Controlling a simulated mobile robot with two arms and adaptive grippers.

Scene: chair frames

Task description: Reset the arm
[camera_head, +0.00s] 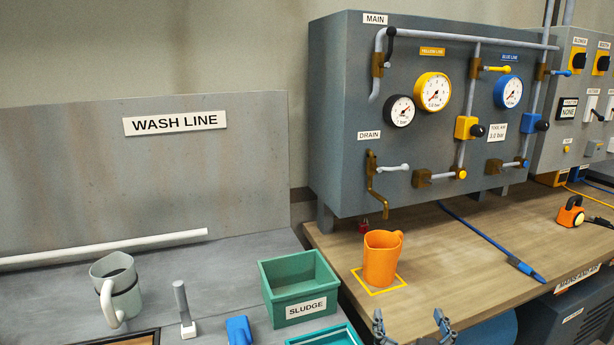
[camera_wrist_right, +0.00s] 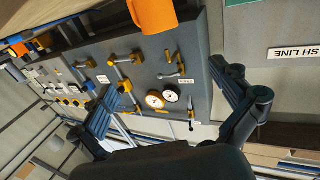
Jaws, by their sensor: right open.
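My right gripper (camera_head: 412,326) shows at the bottom edge of the head view, its two fingers apart with nothing between them. In the right wrist view its fingers (camera_wrist_right: 170,105) are spread wide, with the grey valve panel beyond them. An orange jug (camera_head: 382,258) stands upright on a yellow-outlined square on the wooden bench, beyond the gripper and apart from it. The jug also shows at the top of the right wrist view (camera_wrist_right: 152,14). My left gripper is in neither view.
The valve panel (camera_head: 350,90) with gauges and handles stands behind the wooden bench (camera_head: 450,240). A green SLUDGE bin (camera_head: 300,285), a grey-green mug (camera_head: 118,288) and a blue item (camera_head: 238,330) sit on the left counter. A blue hose (camera_head: 490,240) and an orange-black device (camera_head: 570,212) lie at right.

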